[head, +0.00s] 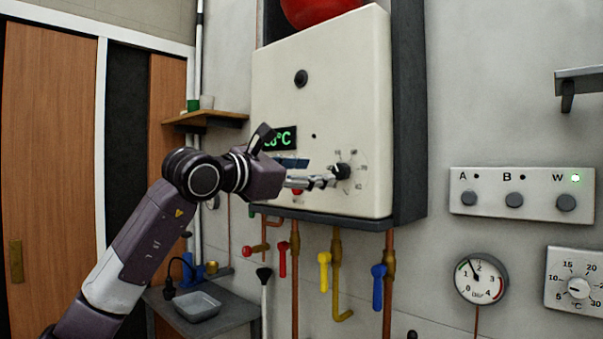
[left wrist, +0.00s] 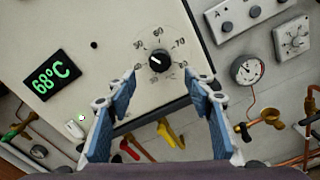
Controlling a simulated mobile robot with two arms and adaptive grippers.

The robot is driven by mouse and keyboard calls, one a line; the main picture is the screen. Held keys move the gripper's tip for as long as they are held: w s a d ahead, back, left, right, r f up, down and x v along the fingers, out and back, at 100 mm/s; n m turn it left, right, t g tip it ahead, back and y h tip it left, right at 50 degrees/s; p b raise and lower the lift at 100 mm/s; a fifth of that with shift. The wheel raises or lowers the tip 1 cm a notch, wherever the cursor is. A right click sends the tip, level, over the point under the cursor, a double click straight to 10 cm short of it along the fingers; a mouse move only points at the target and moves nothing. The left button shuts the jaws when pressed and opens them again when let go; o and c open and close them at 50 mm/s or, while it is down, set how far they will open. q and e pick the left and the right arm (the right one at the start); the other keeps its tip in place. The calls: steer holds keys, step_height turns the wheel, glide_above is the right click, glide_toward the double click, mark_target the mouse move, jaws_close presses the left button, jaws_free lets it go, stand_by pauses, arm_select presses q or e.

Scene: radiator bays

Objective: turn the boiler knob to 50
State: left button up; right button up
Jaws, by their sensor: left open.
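The boiler (head: 300,130) is a cream box on the wall. Its black knob (head: 343,171) sits low on the front in a ring of printed numbers; the knob also shows in the left wrist view (left wrist: 159,61). A light pointer mark is on the knob, but I cannot tell which number it meets. The display (left wrist: 52,76) reads 68°C in green. My left gripper (head: 332,178) is in front of the knob, fingers toward it. In the left wrist view its blue-padded fingers (left wrist: 161,84) are open, with the knob beyond the gap between their tips. Contact is not visible. My right gripper is not in view.
Red, yellow and blue valve handles (head: 324,268) hang on pipes below the boiler. A shelf (head: 206,118) and a bench with a tray (head: 197,307) are left.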

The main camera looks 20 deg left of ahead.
arm_select(q)
steer(key=shift+v, duration=1.45)
